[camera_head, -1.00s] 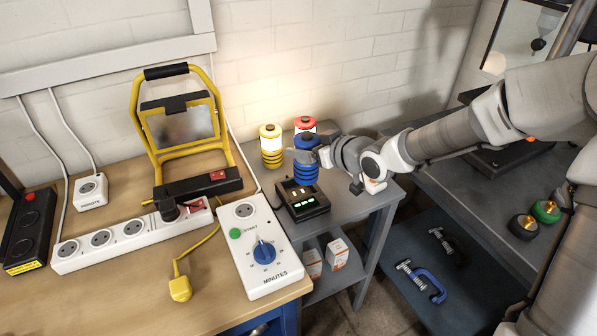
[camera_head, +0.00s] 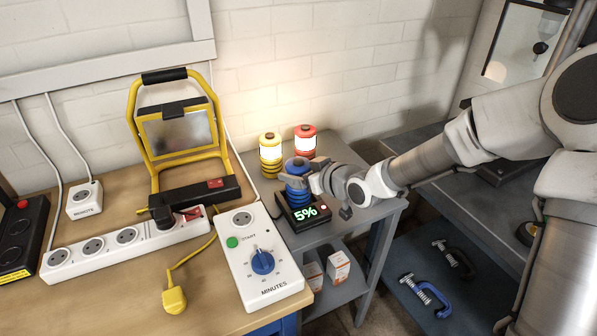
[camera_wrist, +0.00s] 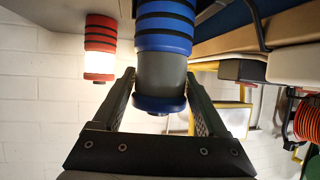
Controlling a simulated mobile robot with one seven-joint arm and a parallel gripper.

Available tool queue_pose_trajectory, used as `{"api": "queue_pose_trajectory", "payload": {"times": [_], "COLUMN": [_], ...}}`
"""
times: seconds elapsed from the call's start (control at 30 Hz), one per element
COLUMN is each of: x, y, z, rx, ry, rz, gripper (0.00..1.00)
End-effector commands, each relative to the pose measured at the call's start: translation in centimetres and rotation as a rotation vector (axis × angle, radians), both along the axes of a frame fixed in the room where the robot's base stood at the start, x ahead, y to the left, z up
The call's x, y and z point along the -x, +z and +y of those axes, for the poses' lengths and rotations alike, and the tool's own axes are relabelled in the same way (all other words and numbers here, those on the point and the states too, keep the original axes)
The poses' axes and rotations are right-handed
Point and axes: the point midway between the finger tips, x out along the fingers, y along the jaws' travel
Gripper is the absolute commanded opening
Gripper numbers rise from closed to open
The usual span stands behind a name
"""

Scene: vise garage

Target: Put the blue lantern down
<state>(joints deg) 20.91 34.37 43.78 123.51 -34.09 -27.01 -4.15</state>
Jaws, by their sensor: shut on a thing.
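The blue lantern (camera_head: 296,190) stands upright at the black charger (camera_head: 306,214), with its ribbed lower part at the charger's top. The charger's display reads 5% in green. My gripper (camera_head: 303,174) is shut on the lantern's upper part, from the right. In the wrist view, which is upside down, the blue lantern (camera_wrist: 165,42) is between the two fingers of my gripper (camera_wrist: 161,78), and its middle band is grey and unlit. My fingers hide part of the lantern in the head view.
A lit yellow lantern (camera_head: 270,154) and a lit red lantern (camera_head: 305,141) stand behind on the grey table (camera_head: 352,213). A white timer box (camera_head: 262,264), a power strip (camera_head: 125,243) and a yellow work light (camera_head: 182,135) occupy the wooden bench at left.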

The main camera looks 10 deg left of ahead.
Motion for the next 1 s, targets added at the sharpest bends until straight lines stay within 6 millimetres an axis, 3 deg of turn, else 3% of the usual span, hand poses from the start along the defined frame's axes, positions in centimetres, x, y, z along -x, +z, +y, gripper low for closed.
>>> {"api": "queue_pose_trajectory", "payload": {"times": [0.03,0.07,0.2,0.57,1.0], "x": [0.0,0.0,0.0,0.0,4.8], "y": [-0.3,-0.3,-0.2,0.7,4.3], "z": [0.0,0.0,0.0,0.0,-5.6], "rx": [-0.001,0.000,0.000,0.000,0.002], "ry": [0.000,0.000,0.000,0.000,-0.004], "rz": [-0.002,0.000,0.000,0.000,-0.001], "gripper": [0.00,0.77,1.00,1.00,1.00]}}
